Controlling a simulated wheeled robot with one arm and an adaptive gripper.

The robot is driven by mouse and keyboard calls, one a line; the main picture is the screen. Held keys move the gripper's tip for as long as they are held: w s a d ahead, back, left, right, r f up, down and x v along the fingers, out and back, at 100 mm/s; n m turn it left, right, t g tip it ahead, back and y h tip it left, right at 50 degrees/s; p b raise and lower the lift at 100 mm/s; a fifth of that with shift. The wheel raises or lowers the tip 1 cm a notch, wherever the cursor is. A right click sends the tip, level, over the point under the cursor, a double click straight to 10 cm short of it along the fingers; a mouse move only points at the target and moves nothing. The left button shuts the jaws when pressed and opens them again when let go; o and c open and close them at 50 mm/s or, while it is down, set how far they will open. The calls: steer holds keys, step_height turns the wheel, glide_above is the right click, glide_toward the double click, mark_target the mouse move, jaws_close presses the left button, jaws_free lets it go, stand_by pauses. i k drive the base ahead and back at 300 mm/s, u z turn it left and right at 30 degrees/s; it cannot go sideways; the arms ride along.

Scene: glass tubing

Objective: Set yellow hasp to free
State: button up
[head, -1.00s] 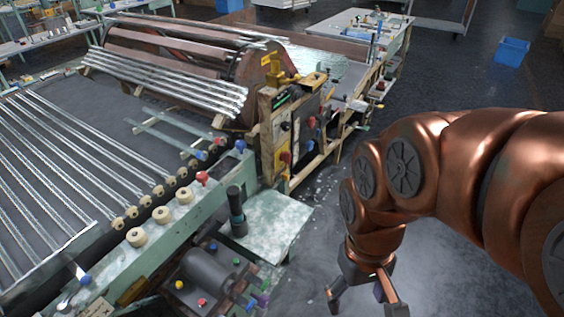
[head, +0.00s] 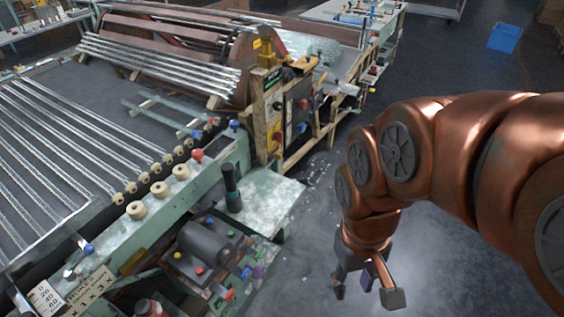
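A yellow fitting (head: 267,55) stands on top of the wooden-framed control post at the end of the large roller machine. A smaller yellow piece (head: 289,132) shows on the side panel of that post. I cannot tell which of these, if either, is the yellow hasp, or how it is set. My gripper (head: 366,291) hangs at the lower right, over the dark floor.
A green bench (head: 262,199) with a dark upright cylinder (head: 232,187) juts out left of my gripper. Glass tubes lie on the rack at left. A blue bin (head: 505,38) stands far back; the floor between is clear.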

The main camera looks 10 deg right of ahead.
mark_target(276, 155)
steer(key=k, duration=0.3)
steer(key=z, duration=1)
steer(key=i, duration=1.05)
steer(key=u, duration=2.1)
